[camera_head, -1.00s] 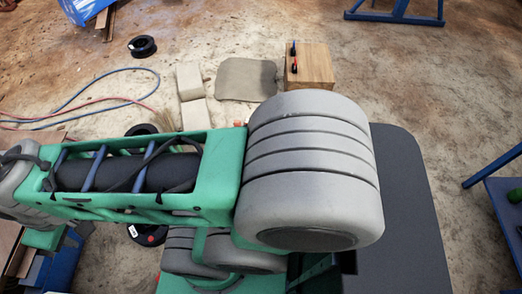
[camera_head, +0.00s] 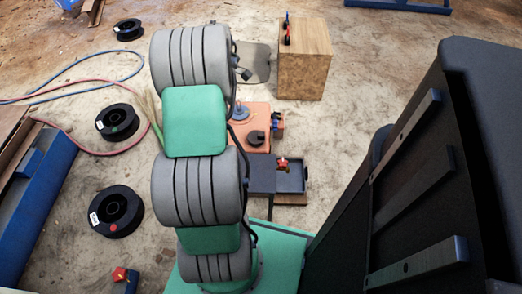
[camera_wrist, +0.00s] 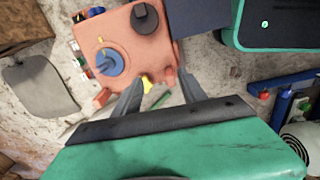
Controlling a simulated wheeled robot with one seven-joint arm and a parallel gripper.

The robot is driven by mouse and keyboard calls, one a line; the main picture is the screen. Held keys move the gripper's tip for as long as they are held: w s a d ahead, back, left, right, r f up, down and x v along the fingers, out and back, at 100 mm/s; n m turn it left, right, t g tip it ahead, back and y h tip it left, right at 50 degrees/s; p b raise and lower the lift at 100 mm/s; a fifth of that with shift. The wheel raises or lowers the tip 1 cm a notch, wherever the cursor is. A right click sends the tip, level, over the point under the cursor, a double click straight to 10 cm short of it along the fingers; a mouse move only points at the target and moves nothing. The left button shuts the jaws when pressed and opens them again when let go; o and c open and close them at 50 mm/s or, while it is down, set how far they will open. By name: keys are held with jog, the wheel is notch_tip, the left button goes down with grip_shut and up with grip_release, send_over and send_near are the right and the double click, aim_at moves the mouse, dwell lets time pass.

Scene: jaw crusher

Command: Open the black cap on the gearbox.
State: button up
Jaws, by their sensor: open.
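The salmon-orange gearbox (camera_head: 262,117) stands on the floor beyond my arm in the head view, partly hidden by the arm. A round black cap (camera_head: 256,138) sits on its top, beside a blue-grey knob (camera_head: 238,112). In the wrist view the gearbox (camera_wrist: 103,28) fills the upper middle, with the black cap (camera_wrist: 145,18) near the top edge and the blue knob (camera_wrist: 110,62) to its left. My gripper (camera_wrist: 160,78) is open and empty, its fingers below the cap in the picture and apart from it. The head view does not show the gripper.
A wooden box (camera_head: 303,75) stands behind the gearbox, and a dark tray (camera_head: 290,178) with a red item is in front. Black spools (camera_head: 117,121) and red and blue hoses lie at left. A large black panel (camera_head: 430,170) fills the right.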

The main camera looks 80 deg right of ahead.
jog(key=b, duration=0.2)
send_over(261, 133)
notch_tip(261, 133, down, 10)
jog(key=shift+s+a, duration=0.1)
notch_tip(261, 133, down, 7)
jog(key=b, duration=0.2)
jog(key=shift+f+b, duration=0.15)
jog(key=shift+b, duration=0.25)
grip_shut()
